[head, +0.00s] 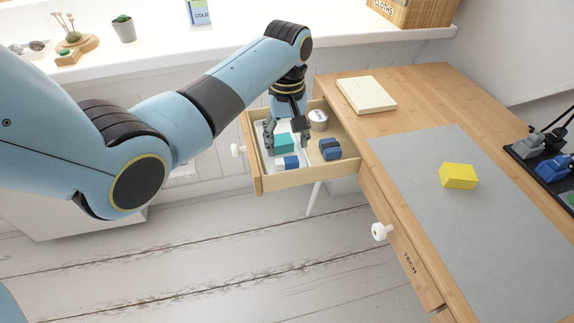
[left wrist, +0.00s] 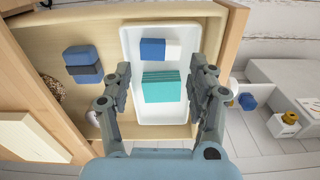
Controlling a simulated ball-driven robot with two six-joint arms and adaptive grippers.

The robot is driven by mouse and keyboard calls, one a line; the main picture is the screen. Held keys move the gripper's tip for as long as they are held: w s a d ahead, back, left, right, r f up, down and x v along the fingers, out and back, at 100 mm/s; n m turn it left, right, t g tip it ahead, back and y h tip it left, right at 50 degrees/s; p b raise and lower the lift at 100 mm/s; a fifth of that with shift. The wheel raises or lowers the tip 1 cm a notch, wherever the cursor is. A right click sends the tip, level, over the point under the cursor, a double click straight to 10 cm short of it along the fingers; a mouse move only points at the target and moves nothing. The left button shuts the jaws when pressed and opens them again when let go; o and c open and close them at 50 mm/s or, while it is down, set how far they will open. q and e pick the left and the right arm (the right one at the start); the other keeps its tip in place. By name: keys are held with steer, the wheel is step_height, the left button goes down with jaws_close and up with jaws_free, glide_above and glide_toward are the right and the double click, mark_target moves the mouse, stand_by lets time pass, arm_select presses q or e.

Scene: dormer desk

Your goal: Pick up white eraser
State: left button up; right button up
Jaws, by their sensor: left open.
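The fingers hold nothing. My right gripper is in neither view.
A dark blue block (head: 330,149) and a round tin (head: 318,119) lie in the drawer outside the tray. The drawer wall (head: 312,176) stands close around. The desk holds a cream book (head: 367,95), a grey mat (head: 425,210) and yellow notes (head: 458,176).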

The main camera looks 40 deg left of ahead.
mark_target(287, 160)
arm_select(q)
step_height(287, 160, down, 5)
steer(key=shift+f+b, duration=0.2)
steer(key=shift+b, duration=0.55)
steer(key=shift+f, duration=0.2)
steer(key=c, duration=0.7)
steer(key=shift+r, duration=0.1)
